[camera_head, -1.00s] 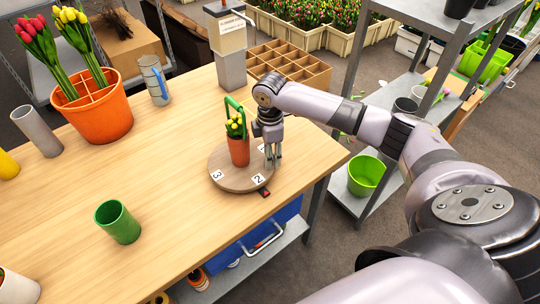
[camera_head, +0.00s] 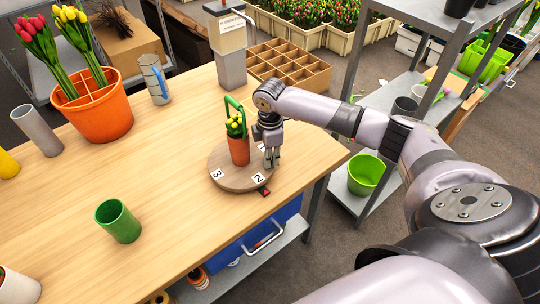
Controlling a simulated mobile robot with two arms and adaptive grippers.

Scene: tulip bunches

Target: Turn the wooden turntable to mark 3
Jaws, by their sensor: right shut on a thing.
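The round wooden turntable (camera_head: 232,181) lies on the bench near its right front edge. Label 3 (camera_head: 216,174) is at its left and label 2 (camera_head: 257,178) at its front, close to a small red and black pointer (camera_head: 264,191) on the bench. Another label is partly hidden behind my gripper. An orange pot (camera_head: 239,151) with yellow tulips and a green handle stands on the turntable. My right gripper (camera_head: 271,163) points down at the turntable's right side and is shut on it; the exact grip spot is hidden. My left gripper is out of view.
A green cup (camera_head: 118,222) stands at the front left of the bench (camera_head: 165,180). A wooden compartment box (camera_head: 292,68) and a grey post (camera_head: 231,65) stand behind the turntable.

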